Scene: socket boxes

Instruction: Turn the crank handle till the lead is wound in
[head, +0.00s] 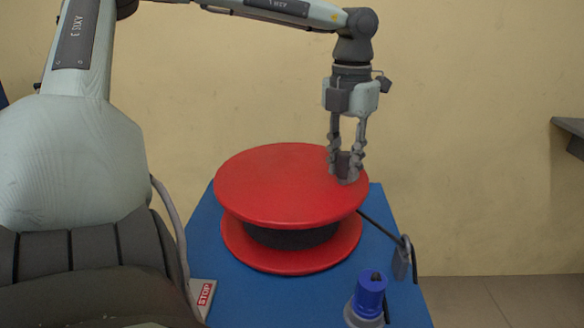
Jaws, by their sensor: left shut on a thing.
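A red cable reel (275,195) stands flat on a blue-topped table (205,235). The dark lead (292,237) is wound between its two red discs, and a length of it (378,226) runs out to the right. My left gripper (346,160) points straight down over the right part of the upper disc. It is shut on the dark crank handle (346,167), which is mostly hidden between the fingers. My right gripper is not in the head view.
A blue plug (370,293) stands near the table's front right. A small grey piece (402,258) sits at the right edge by the lead. A STOP label (205,294) is at the front left. A dark ledge (570,130) juts in at far right.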

